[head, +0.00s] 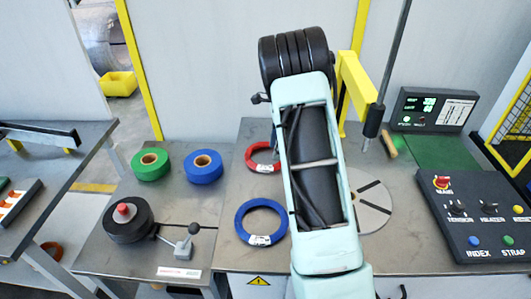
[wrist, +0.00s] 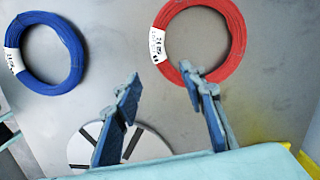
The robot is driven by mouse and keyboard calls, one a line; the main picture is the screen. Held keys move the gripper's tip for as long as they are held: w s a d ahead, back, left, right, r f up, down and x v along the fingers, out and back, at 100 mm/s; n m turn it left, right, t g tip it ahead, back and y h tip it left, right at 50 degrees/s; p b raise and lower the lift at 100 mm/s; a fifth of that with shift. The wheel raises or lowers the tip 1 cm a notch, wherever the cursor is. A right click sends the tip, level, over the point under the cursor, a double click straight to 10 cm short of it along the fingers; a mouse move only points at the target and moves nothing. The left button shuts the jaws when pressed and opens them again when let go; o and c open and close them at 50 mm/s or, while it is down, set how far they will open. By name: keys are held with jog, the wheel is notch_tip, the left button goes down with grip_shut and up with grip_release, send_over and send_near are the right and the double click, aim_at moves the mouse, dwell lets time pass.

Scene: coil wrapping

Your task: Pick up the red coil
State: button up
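The red coil (head: 263,157) lies flat on the metal table, partly hidden behind my arm in the head view. In the wrist view the red coil (wrist: 235,62) is at the top, with a white label on its left side. My gripper (wrist: 160,78) is open and empty, its two blue-grey fingers apart. The right fingertip overlaps the coil's lower left rim in the picture; I cannot tell whether it touches. The left fingertip is over bare table to the lower left of the coil.
A blue coil (head: 257,236) lies on the table, also in the wrist view (wrist: 75,68). A grey slotted disc (head: 372,222) is right of my arm. A control panel (head: 478,222) stands at the right. Green tape (head: 138,169) and blue tape (head: 190,172) sit on the left table.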

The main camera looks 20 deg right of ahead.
aim_at(269, 166)
jog(key=f, duration=0.2)
jog(key=shift+a+f, duration=0.2)
jog(key=shift+f, duration=0.2)
jog(key=f, duration=0.1)
jog(key=a+f, duration=0.1)
jog(key=f+p, duration=0.1)
jog(key=f, duration=0.1)
jog(key=shift+w+a, duration=0.15)
jog(key=shift+a, duration=0.1)
jog(key=shift+f, duration=0.55)
grip_shut()
jog(key=shift+w+r, duration=0.1)
